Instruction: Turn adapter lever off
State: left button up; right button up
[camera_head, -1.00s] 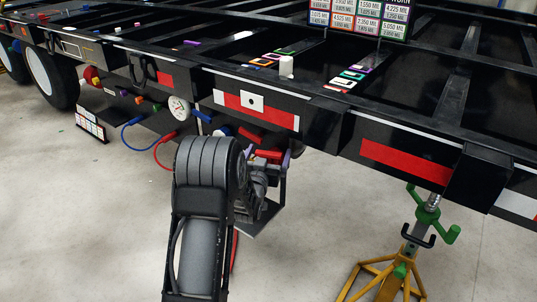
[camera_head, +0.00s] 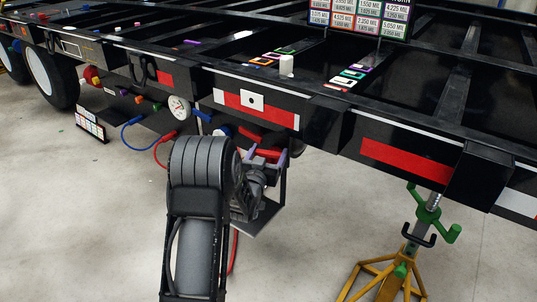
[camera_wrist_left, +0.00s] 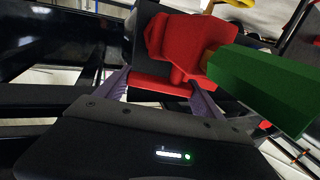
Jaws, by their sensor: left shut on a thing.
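The red adapter lever (camera_wrist_left: 165,83) lies between the two purple fingers of my left gripper (camera_wrist_left: 160,92) in the left wrist view. The gripper is shut on it. A larger red body (camera_wrist_left: 180,45) sits just behind, with a green block (camera_wrist_left: 265,85) to its right. In the head view my left gripper (camera_head: 268,162) is under the trailer's side rail, at the red parts (camera_head: 266,143). My own arm hides part of this spot. My right gripper is in neither view.
The black trailer frame (camera_head: 360,110) runs across just above my gripper. A gauge (camera_head: 179,107) and red and blue hoses (camera_head: 160,148) hang to the left. A yellow jack stand (camera_head: 385,275) with a green crank (camera_head: 430,215) stands right. The floor between is clear.

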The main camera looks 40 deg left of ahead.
pick_arm(q)
jog(key=m+t+h+b, duration=0.1)
jog(key=m+h+b, duration=0.1)
jog(key=h, duration=0.1)
jog(key=shift+s+a, duration=0.1)
jog(key=shift+s, duration=0.05)
jog(key=shift+s+d+r+m+h, duration=0.1)
jog(key=shift+d+m+h, duration=0.1)
jog(key=shift+m+h, duration=1.2)
jog(key=shift+n+h, duration=0.3)
jog(key=o, duration=1.4)
jog(key=shift+s, duration=0.1)
jog(key=s+p, duration=0.1)
jog(key=s, duration=0.6)
jog(key=shift+s, duration=0.35)
